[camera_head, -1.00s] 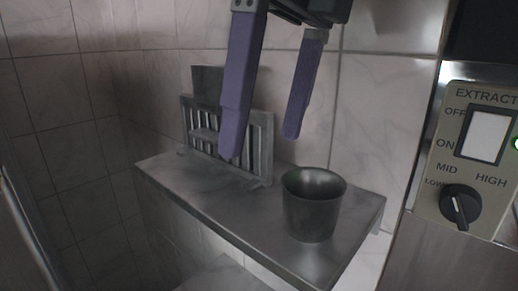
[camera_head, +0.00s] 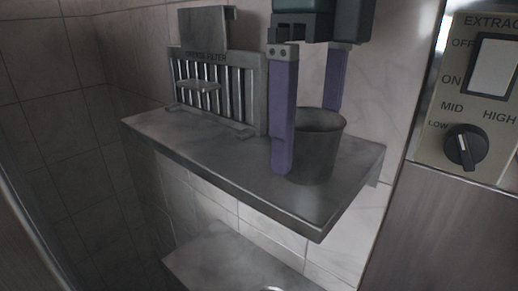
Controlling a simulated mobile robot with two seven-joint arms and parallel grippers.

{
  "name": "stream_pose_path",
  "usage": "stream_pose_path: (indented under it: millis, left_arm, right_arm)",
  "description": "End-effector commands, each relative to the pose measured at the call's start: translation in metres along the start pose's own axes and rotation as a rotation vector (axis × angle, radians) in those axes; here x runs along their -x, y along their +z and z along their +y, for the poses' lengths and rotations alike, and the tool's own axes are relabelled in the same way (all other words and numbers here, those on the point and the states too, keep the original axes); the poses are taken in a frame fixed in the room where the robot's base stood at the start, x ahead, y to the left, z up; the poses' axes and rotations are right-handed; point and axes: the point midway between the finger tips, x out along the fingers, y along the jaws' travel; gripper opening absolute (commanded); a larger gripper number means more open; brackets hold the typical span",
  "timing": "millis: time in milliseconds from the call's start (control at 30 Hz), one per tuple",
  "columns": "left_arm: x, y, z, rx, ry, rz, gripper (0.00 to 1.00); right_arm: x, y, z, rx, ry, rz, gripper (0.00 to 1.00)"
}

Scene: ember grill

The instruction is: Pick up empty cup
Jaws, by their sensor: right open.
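The empty cup (camera_head: 319,150), a dark grey metal tumbler, stands upright on the metal shelf (camera_head: 220,163) near its right end. My right gripper (camera_head: 304,140) points down at the cup with its two purple fingers spread. The near finger is in front of the cup's left side and hides part of it. The other finger is behind the cup's rim at the back, its tip hidden. I cannot tell whether either finger touches the cup. My left gripper is not in view.
A slatted grease filter (camera_head: 212,90) stands on the shelf to the left of the cup, against the tiled wall. A control panel with a switch and a knob (camera_head: 464,147) is at the right. A lower metal surface (camera_head: 225,262) shows below the shelf.

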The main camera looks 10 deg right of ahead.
Motion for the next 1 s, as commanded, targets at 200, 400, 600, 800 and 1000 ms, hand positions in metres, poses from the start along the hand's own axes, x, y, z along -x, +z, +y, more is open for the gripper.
stream_pose_path:
  millis: [200,400,600,800,1000]
  left_arm:
    - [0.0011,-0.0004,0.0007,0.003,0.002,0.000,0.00]
    - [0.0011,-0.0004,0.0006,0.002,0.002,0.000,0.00]
    - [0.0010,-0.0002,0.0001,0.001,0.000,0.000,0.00]
    - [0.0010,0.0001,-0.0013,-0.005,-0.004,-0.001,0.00]
    - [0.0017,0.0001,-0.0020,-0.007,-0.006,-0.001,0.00]
  right_arm:
    - [0.0014,0.0000,-0.0001,0.000,0.000,0.000,0.91]
    - [0.0016,0.0000,-0.0001,0.000,0.000,0.000,0.69]
    - [0.0017,0.0000,-0.0001,0.000,0.000,0.000,0.46]
    - [0.0018,0.0001,-0.0001,0.000,0.000,-0.001,0.25]
    - [0.0029,0.0002,-0.0001,0.000,0.000,-0.001,0.25]
